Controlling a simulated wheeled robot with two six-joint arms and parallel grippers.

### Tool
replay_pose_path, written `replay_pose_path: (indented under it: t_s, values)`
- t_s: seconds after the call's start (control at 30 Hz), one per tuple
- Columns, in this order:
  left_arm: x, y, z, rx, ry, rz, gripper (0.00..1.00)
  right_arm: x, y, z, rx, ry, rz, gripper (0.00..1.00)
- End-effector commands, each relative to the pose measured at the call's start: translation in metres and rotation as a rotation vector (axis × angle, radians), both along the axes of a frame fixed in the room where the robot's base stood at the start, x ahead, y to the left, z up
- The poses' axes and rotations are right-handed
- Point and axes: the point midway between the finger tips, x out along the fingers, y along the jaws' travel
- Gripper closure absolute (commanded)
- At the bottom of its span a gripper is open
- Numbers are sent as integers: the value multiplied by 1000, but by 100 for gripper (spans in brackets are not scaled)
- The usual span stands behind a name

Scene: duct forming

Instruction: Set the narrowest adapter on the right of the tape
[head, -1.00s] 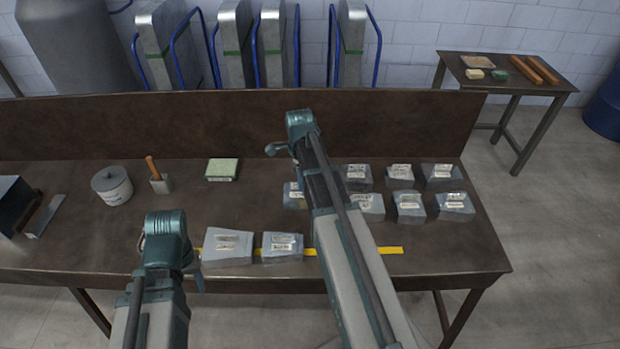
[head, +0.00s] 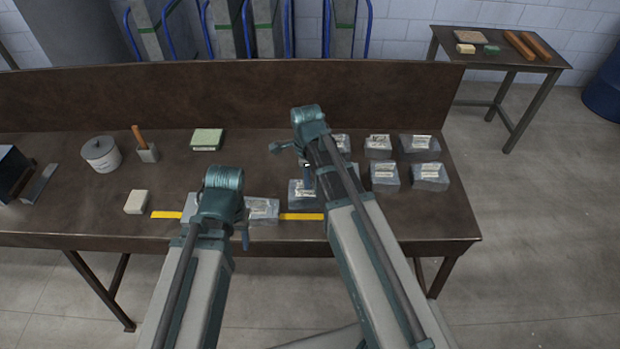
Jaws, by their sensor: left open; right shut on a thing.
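My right gripper (head: 306,171) is shut on a grey, labelled adapter (head: 301,194) and holds it near the right part of the yellow tape (head: 302,216). The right arm hides part of this adapter, and I cannot tell whether it touches the table. Another labelled adapter (head: 263,211) sits on the tape to its left. A further adapter (head: 189,208) on the tape is mostly behind my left arm. My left gripper (head: 243,234) is open, in front of these two, its fingers partly hidden. I cannot compare the adapters' widths surely.
Several labelled adapters, including one at the front right (head: 430,177), stand in two rows on the workbench (head: 400,220). A pale block (head: 136,202) lies left of the tape.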

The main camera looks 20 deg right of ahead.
Motion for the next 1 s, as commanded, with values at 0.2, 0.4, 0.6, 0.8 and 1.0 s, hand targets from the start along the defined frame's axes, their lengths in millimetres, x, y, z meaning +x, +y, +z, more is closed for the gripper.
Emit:
replay_pose_path:
  t_s: [0.2,0.4,0.6,0.8,1.0]
  values:
    - [0,0,-18,0,0,0,50,0,0,-17,0,0,0,100]
    - [0,0,-40,0,0,1,50,0,-1,-39,0,-1,-1,100]
    - [0,0,-63,0,0,0,50,0,-1,-63,-1,-2,-1,100]
    - [0,0,-84,0,0,0,50,0,-1,-84,0,-1,-1,100]
    - [0,0,-94,0,0,0,50,0,-1,-94,0,0,0,100]
